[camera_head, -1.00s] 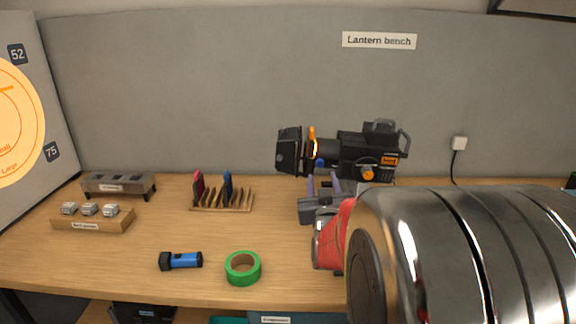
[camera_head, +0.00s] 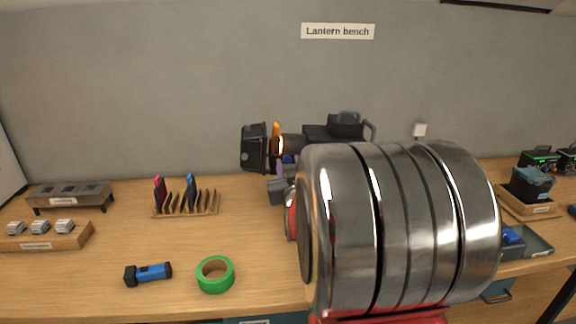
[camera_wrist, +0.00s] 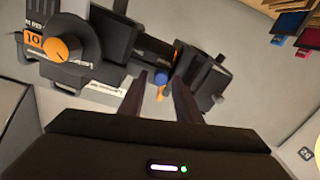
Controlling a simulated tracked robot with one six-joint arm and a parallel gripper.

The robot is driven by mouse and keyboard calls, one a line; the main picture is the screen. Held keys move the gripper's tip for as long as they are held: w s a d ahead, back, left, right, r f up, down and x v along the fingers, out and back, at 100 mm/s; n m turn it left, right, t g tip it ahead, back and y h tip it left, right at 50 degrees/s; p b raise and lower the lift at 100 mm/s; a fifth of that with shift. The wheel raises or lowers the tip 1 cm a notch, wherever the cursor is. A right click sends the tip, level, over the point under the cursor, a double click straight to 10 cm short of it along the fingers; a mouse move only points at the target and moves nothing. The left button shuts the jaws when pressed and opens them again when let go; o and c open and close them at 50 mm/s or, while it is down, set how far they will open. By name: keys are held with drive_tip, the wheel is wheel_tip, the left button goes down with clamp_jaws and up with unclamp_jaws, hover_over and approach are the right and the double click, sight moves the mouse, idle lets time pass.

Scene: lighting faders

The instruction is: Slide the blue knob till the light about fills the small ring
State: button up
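The black lantern (camera_head: 330,133) stands on the bench, with an orange lever (camera_head: 276,135) near its front end. My arm hides its lower and right parts in the head view. In the wrist view, the small blue knob (camera_wrist: 162,77) sits on the lantern barrel. The fingers of my gripper (camera_wrist: 161,79) are apart, one on each side of the knob, with a gap visible; I cannot tell whether either touches it. An orange dial (camera_wrist: 62,46) is on the lantern body. The light and the small ring are not in view.
A green tape roll (camera_head: 215,274) and a blue flashlight (camera_head: 148,273) lie at the front. A wooden rack (camera_head: 188,208) holds coloured filters. Small blocks sit in a wooden holder (camera_head: 42,238) at left. A tray (camera_head: 533,208) with dark devices stands at right.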

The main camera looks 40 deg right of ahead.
clamp_jaws()
idle(0.5)
